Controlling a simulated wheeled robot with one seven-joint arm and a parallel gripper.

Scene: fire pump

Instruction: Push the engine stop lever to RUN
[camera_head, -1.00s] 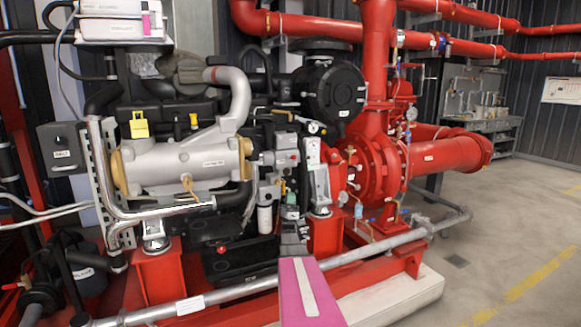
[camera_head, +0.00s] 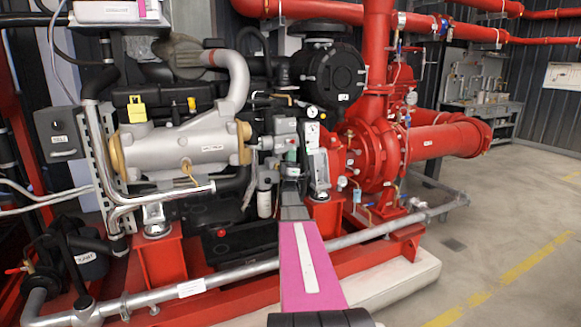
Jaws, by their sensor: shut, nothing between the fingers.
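My pink forearm with a white stripe reaches forward from the bottom of the view to the engine. My gripper (camera_head: 291,190) is at its far end, small and dark, in front of the grey fittings at the engine's right end. It looks shut and empty. The engine (camera_head: 180,149) has a silver cylinder across its front. The engine stop lever cannot be made out; it is too small or hidden among the fittings around my gripper. I cannot tell whether my gripper touches anything there.
A red pump (camera_head: 376,150) with large red pipes stands right of the engine. A grey pipe (camera_head: 225,278) runs low across the front, above the red base frame. A small gauge (camera_head: 312,112) sits above right of my gripper. The floor at right is clear.

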